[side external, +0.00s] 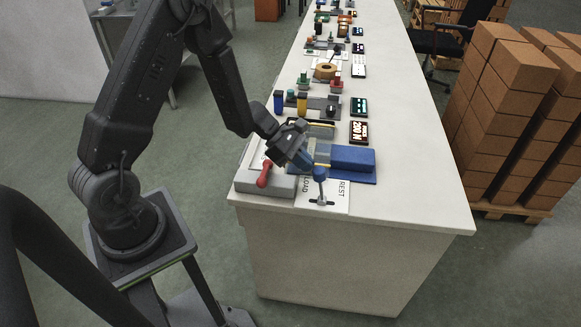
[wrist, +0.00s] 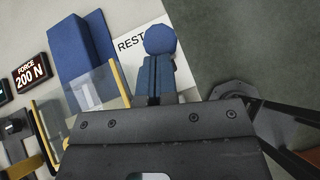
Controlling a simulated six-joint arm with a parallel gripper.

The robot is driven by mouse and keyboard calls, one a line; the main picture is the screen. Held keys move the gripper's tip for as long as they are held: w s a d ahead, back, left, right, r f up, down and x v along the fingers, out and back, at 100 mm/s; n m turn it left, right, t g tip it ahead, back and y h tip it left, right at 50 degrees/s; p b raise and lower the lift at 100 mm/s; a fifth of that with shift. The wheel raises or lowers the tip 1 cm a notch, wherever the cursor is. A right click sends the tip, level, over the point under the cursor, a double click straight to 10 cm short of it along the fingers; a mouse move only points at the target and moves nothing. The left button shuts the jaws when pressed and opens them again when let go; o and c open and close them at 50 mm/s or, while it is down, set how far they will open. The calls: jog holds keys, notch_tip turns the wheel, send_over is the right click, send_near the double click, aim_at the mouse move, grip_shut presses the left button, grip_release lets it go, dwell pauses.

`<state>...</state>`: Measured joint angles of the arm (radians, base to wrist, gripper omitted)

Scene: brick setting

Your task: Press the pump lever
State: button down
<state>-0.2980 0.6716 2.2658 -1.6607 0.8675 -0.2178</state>
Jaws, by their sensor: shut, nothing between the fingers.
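A lever with a round blue knob (side external: 320,173) stands at the near end of the white bench, on a white sheet (side external: 338,194) marked REST and LOAD. In the wrist view the knob (wrist: 160,40) shows just beyond the fingertips. A second lever with a red handle (side external: 265,174) rises from a grey block (side external: 280,187) to the left. No label shows which is the pump lever. My gripper (side external: 307,161) is shut and empty, its blue fingers (wrist: 156,76) together, close behind the blue knob. I cannot tell whether they touch it.
A blue block (side external: 352,157) stands right of my gripper, with a clear panel (wrist: 97,87) near it in the wrist view. A display (wrist: 30,73) reads FORCE 200 N. Several other fixtures line the bench behind. Stacked bricks (side external: 510,95) stand beyond its right side.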

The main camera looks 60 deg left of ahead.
jog(key=w+d+g+y, duration=0.1)
jog(key=w+d+r+g+y, duration=0.1)
jog(key=w+d, duration=0.1)
jog(key=shift+w+g+y, duration=0.1)
jog(key=shift+g+y, duration=0.2)
jog(key=shift+w+d+f, duration=0.15)
jog(key=shift+w+d, duration=1.1)
jog(key=shift+d, duration=0.1)
jog(key=w+d+r+v, duration=0.1)
jog(key=v, duration=0.8)
jog(key=shift+r, duration=0.5)
jog(key=shift+w, duration=0.1)
